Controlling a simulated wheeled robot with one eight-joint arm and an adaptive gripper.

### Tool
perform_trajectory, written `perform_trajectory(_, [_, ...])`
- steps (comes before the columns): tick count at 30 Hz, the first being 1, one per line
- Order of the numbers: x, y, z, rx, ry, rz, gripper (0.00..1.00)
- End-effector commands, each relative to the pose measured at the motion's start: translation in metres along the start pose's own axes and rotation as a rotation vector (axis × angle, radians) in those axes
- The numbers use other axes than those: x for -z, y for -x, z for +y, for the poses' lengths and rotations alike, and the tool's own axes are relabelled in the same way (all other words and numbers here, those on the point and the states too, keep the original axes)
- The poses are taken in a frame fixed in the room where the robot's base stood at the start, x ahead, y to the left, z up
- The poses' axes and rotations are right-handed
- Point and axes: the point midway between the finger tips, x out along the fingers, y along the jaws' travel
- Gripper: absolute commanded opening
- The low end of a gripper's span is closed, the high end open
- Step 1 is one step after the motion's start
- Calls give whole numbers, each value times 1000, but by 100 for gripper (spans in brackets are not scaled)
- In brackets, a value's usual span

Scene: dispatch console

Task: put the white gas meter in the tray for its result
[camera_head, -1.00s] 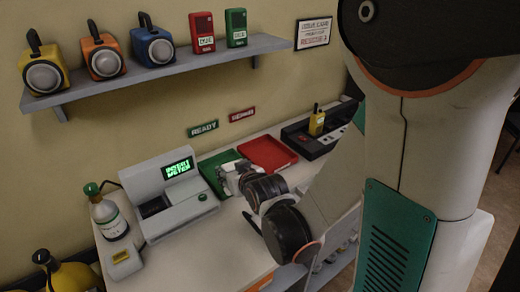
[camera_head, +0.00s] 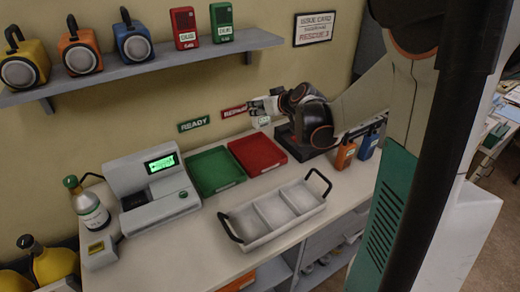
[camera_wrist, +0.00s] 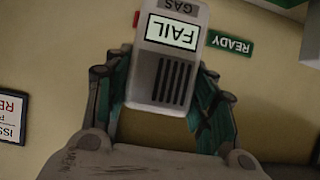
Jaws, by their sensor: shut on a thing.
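The white gas meter (camera_wrist: 168,55) is between the fingers of my gripper (camera_wrist: 165,95) in the wrist view; its screen reads FAIL. In the head view my gripper (camera_head: 266,106) is raised near the wall, with part of the meter (camera_head: 262,122) showing below it. My gripper is shut on the meter, above and behind the red tray (camera_head: 240,146). A red REPAIR sign (camera_head: 234,111) is on the wall above that tray. The green tray (camera_head: 196,165) lies to its left, below the READY sign (camera_head: 194,124). Both trays look empty.
A grey tester (camera_head: 150,200) with a lit green screen stands left of the trays. A white three-part carrier (camera_head: 245,240) with black handles lies in front. A dark case (camera_head: 310,148) is partly behind my arm. A shelf (camera_head: 150,75) hangs above.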

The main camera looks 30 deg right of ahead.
Motion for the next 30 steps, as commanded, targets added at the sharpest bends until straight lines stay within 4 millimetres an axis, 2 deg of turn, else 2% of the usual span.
perform_trajectory(1, [-15, -9, 0, 0, 0, 0, 16])
perform_trajectory(3, [-31, -17, 0, 0, 0, 0, 16])
perform_trajectory(12, [-89, -49, 0, -1, 0, 0, 16])
perform_trajectory(22, [-110, -60, 0, 0, 0, 0, 16])
perform_trajectory(30, [-141, -76, 0, -1, 0, 0, 16])
